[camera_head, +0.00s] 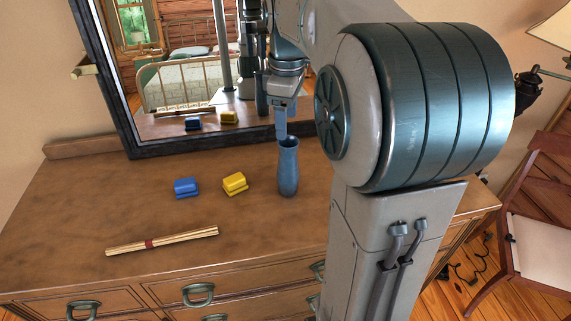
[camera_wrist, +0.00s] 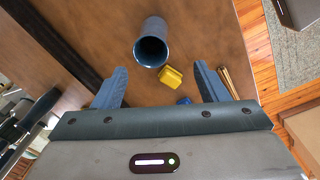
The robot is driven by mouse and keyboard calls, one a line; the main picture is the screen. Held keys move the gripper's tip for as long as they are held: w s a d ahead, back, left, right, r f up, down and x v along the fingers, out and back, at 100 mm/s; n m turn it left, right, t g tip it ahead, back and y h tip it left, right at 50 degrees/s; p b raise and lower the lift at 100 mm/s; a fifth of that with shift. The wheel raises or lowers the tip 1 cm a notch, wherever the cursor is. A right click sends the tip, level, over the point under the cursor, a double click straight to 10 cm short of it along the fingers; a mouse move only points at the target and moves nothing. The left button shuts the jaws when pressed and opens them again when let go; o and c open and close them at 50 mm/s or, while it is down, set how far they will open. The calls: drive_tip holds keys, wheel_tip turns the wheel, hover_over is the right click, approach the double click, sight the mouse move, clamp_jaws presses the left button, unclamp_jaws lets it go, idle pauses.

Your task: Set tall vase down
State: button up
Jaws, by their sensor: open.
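The tall vase (camera_head: 288,170) is blue and stands upright on the wooden dresser top (camera_head: 110,205), in front of the mirror. It also shows in the wrist view (camera_wrist: 151,45), seen from above with its dark round mouth towards me. My gripper (camera_head: 281,120) is just above the vase's mouth in the head view. In the wrist view my gripper (camera_wrist: 158,86) has its two blue fingers wide apart, with nothing held between them. The vase lies beyond the fingertips, apart from them as far as I can see.
A yellow block-like item (camera_head: 235,184) and a blue one (camera_head: 186,187) lie left of the vase. A bundle of sticks (camera_head: 162,241) with a red band lies near the front edge. The large framed mirror (camera_head: 130,130) stands behind. The dresser's left part is clear.

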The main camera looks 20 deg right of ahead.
drive_tip(key=s+a+f+m+t, duration=0.1)
drive_tip(key=s+a+f+m, duration=0.3)
drive_tip(key=s, duration=0.4)
drive_tip(key=s+a+f+m+t, duration=0.1)
drive_tip(key=s+a+f+m, duration=0.3)
drive_tip(key=s, duration=0.5)
wheel_tip(320, 180, down, 2)
drive_tip(key=shift+a+f+m+t, duration=0.1)
drive_tip(key=shift+a+m+t, duration=0.25)
drive_tip(key=shift+m, duration=0.85)
drive_tip(key=shift+s+d, duration=0.1)
drive_tip(key=shift+d, duration=0.05)
